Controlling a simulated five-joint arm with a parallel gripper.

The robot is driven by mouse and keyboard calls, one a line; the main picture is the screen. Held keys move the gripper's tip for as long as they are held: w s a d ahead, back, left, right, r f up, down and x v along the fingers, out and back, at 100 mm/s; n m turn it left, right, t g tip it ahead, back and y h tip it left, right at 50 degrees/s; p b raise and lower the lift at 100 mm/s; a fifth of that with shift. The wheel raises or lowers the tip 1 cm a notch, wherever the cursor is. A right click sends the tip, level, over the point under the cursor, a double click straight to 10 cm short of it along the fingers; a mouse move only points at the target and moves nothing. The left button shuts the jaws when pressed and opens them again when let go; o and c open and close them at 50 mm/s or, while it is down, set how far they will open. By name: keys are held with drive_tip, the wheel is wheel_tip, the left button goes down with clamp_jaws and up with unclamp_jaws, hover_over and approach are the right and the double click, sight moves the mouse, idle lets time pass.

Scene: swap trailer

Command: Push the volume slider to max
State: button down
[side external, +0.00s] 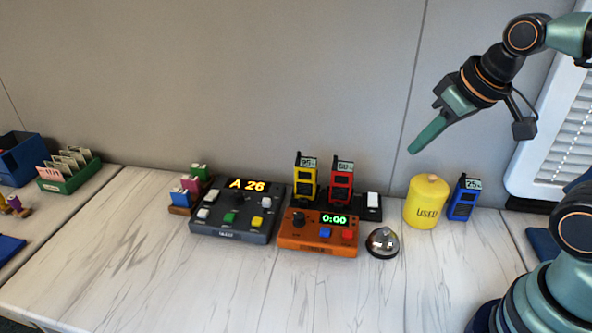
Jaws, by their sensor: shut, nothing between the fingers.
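No volume slider can be made out for certain at this size. A dark grey console (262,238) sits mid-table, with a lit "A 26" display (247,185), a dark control near its middle, and white, green and yellow buttons. An orange box (300,243) stands to its right, with a green "0:00" display, a dark knob, a blue button and a red button. My gripper (413,149) is shut and empty. It hangs in the air at the upper right, pointing down-left, above the yellow canister and apart from everything on the table.
Yellow (304,185) and red (341,185) handheld units stand in a black dock behind the orange box. A silver bell (382,243), yellow "USED" canister (426,203) and blue handheld unit (462,200) are to the right. The table's front is clear.

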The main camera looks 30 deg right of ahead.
drive_tip(key=c, duration=1.1)
unclamp_jaws()
drive_tip(key=o, duration=0.3)
drive_tip(key=shift+w+a+r, duration=0.1)
drive_tip(key=shift+w+r, duration=0.1)
drive_tip(key=shift+w, duration=0.1)
drive_tip(key=w+a+r+n+g, duration=0.1)
drive_tip(key=w+a+r+n, duration=0.15)
drive_tip(key=w, duration=0.45)
drive_tip(key=n+g, duration=0.5)
drive_tip(key=n, duration=0.2)
hover_over(266, 199)
wheel_tip(266, 199, down, 12)
drive_tip(key=shift+m, duration=0.25)
wheel_tip(266, 199, down, 12)
drive_tip(key=shift+s+r, duration=0.1)
